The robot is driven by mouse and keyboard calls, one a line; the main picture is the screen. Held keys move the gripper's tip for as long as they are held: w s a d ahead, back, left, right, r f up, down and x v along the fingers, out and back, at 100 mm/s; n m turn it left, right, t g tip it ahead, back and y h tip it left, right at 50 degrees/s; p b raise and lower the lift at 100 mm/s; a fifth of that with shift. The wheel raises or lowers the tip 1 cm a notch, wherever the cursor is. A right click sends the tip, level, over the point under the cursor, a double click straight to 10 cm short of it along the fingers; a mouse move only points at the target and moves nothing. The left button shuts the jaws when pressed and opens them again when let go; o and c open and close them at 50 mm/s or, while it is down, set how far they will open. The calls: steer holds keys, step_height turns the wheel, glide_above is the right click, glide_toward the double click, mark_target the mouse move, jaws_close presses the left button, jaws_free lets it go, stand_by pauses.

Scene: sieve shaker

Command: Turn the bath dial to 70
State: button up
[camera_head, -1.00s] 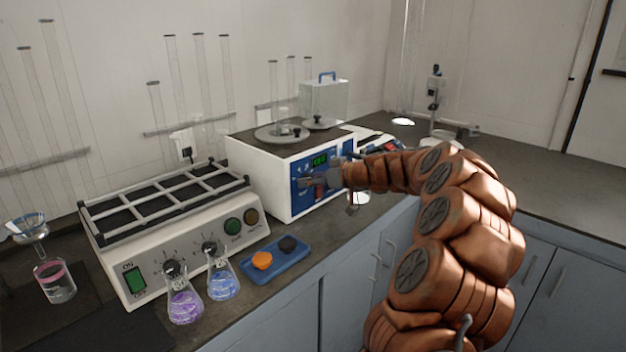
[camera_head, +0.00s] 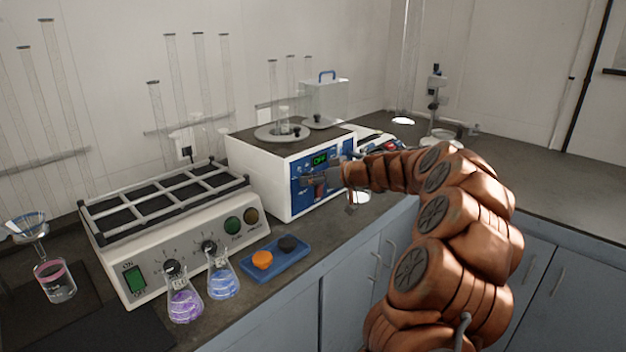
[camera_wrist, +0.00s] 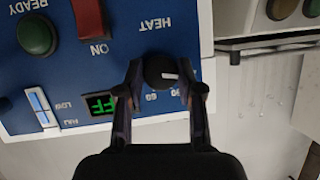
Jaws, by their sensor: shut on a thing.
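The water bath (camera_head: 258,172) is a white box with a blue front panel, on the bench in the head view. My gripper (camera_head: 308,182) is at that panel. In the wrist view, which shows the panel upside down, the round black dial (camera_wrist: 158,68) lies between the two fingers of my gripper (camera_wrist: 163,82), which is shut on it. The dial's white mark points to the picture's right. Printed numbers near the dial are partly hidden by the fingers. The green display (camera_head: 320,158) reads OFF, and it is partly covered in the wrist view (camera_wrist: 100,104).
A red switch (camera_wrist: 88,18) marked ON and a green READY button (camera_wrist: 36,34) are near the dial. A shaker (camera_head: 170,245) stands left of the bath. Flasks (camera_head: 184,303) and a blue tray (camera_head: 277,265) with two caps are in front.

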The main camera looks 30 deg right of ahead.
steer(key=shift+f, duration=0.1)
steer(key=shift+a+f+m+t+y+b, duration=0.1)
steer(key=shift+m+t+y+b, duration=0.7)
steer(key=shift+m, duration=4.1)
steer(key=shift+d+f+m+t+y+b, duration=0.15)
steer(key=shift+m+t+b, duration=1.35)
steer(key=shift+m, duration=3.4)
steer(key=shift+a+f+m+t+y+b, duration=0.15)
steer(key=shift+m+t+y+b, duration=0.25)
steer(key=shift+m+t, duration=3.05)
steer(key=m+g, duration=0.3)
steer(key=shift+r, duration=0.1)
